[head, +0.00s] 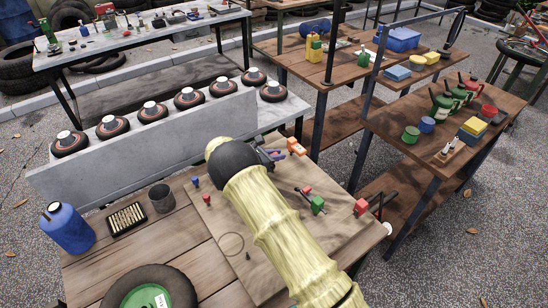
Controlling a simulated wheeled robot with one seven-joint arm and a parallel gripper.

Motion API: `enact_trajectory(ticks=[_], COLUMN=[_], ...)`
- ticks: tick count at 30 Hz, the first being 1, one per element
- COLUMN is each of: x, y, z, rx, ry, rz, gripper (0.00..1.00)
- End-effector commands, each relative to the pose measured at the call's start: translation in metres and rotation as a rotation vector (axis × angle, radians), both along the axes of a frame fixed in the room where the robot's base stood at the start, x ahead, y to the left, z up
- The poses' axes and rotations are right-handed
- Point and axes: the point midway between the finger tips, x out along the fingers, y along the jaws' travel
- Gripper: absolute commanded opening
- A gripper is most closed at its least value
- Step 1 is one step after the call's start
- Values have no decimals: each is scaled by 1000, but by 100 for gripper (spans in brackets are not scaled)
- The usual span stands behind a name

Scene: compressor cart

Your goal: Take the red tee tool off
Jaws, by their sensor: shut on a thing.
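My gripper (273,155) is small and dark in the head view, at the far end of my pale yellow sleeved arm. It is over the back of the light work board (228,218). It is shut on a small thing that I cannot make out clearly. A small orange-red piece (296,146) shows just right of the fingertips; I cannot tell whether it is in the jaws. Other red pieces are a small one (306,189) beside a green block (317,205), and a red block (361,207) at the board's right edge. I cannot tell which is the red tee tool.
A blue bottle (67,229), a tray of brass pieces (126,219), a dark cup (161,198) and a green-hubbed wheel (150,292) stand at the left. A grey panel (150,150) with several round discs is behind. Laden wooden tables (400,147) stand at the right.

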Motion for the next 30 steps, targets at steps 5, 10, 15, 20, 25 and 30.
enact_trajectory(ticks=[5,10,15,20,25,30], x=[1,0,1,1,0,1], y=[0,0,0,1,0,0], z=[12,40,84,127,161,178], rx=[2,4,4,4,2,0], ry=[-3,-5,-6,-6,-3,-2], rz=[-1,0,0,1,1,1], gripper=[0,0,0,0,0,0])
